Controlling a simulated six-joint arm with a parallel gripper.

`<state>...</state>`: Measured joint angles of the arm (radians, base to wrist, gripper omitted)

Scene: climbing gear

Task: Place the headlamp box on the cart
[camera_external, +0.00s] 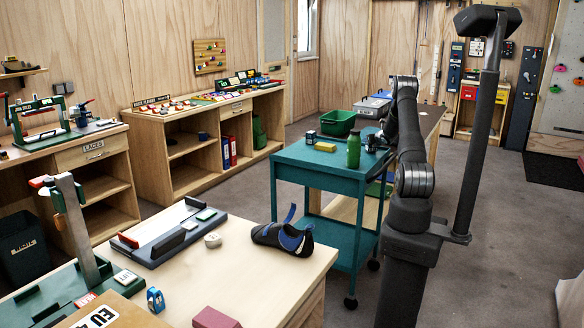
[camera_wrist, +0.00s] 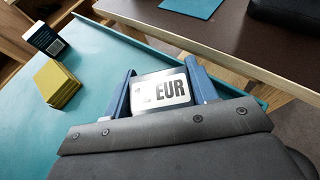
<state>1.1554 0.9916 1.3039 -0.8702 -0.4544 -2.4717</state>
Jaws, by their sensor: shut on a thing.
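The teal cart (camera_external: 300,158) stands in the middle of the room, and its top (camera_wrist: 105,85) fills much of the wrist view. In the external view my gripper (camera_external: 375,143) is small, by the cart's right side. A dark box with a white label (camera_wrist: 46,38) stands on the cart.
A yellow block (camera_wrist: 55,83) lies beside the dark box. A green bottle (camera_external: 353,149) stands near the cart's front edge. A brown table (camera_wrist: 215,35) lies just beyond the cart's rim. A shoe (camera_external: 283,236) sits on the front desk.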

